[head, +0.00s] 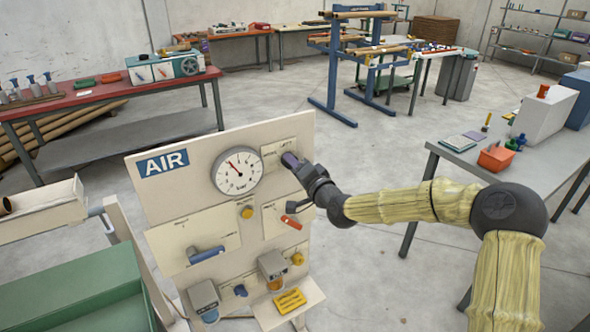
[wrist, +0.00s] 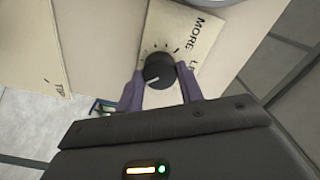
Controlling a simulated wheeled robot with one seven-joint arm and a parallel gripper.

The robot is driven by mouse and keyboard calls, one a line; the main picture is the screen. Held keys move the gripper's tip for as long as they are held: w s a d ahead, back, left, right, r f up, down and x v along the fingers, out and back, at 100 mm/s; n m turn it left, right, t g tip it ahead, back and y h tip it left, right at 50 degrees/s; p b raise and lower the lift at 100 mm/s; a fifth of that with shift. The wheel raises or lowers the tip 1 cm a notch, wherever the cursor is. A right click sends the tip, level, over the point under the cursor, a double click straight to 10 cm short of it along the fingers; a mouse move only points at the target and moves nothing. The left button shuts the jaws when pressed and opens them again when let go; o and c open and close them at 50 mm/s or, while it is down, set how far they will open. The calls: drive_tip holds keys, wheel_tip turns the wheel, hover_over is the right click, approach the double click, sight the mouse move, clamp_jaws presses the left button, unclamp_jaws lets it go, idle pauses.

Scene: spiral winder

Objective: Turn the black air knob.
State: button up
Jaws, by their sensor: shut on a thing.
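The black air knob (wrist: 159,71) shows in the wrist view on a cream plate with tick marks and the word MORE. A pale pointer line on its face points to the lower left of the picture. My gripper (wrist: 160,88) has its purple fingers on either side of the knob and is shut on it. In the head view my gripper (head: 291,160) is at the upper right of the AIR panel (head: 190,195), and it hides the knob there. A round white gauge (head: 237,171) with a red needle sits left of my gripper.
Below on the panel are a yellow button (head: 246,212), a red lever (head: 290,222), a blue handle (head: 206,254) and a yellow knob (head: 297,259). A grey table (head: 480,170) with an orange bin (head: 496,157) stands to the right. A green tray (head: 75,300) is at lower left.

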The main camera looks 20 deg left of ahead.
drive_tip(key=shift+w+m+b, duration=0.1)
drive_tip(key=shift+m+b, duration=0.2)
drive_tip(key=shift+m, duration=1)
drive_tip(key=o, duration=1)
drive_tip(key=b+v, duration=0.2)
drive_tip(key=v, duration=1.5)
drive_tip(key=shift+s, duration=0.25)
drive_tip(key=shift+d, duration=0.15)
